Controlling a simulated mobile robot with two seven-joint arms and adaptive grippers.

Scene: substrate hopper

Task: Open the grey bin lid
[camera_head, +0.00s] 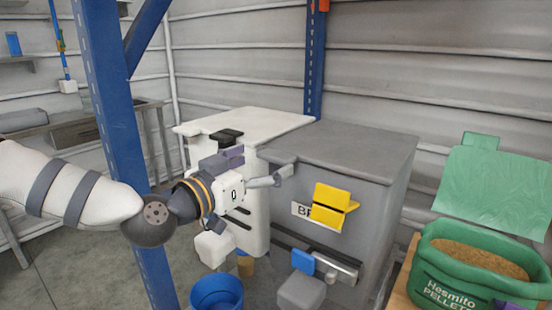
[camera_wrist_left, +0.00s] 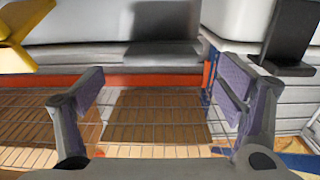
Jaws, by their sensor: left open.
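The grey bin (camera_head: 388,165) stands right of centre in the head view, with its flat grey lid (camera_head: 355,145) lying shut on top. A yellow handle (camera_head: 335,197) sticks out of its front, partly covering a white label. A yellow piece (camera_wrist_left: 18,35), apparently this handle, shows at the upper left of the left wrist view. My left gripper (camera_head: 258,168) is in front of the bins, left of the yellow handle and apart from it. In the wrist view its two fingers (camera_wrist_left: 160,88) are spread with nothing between them. My right gripper is not in view.
A white bin (camera_head: 255,122) with a black handle (camera_head: 226,136) stands left of the grey bin. A blue post (camera_head: 110,100) rises beside my left arm. A blue bucket (camera_head: 217,293) is below. A green pellet tub (camera_head: 440,262) sits at the right.

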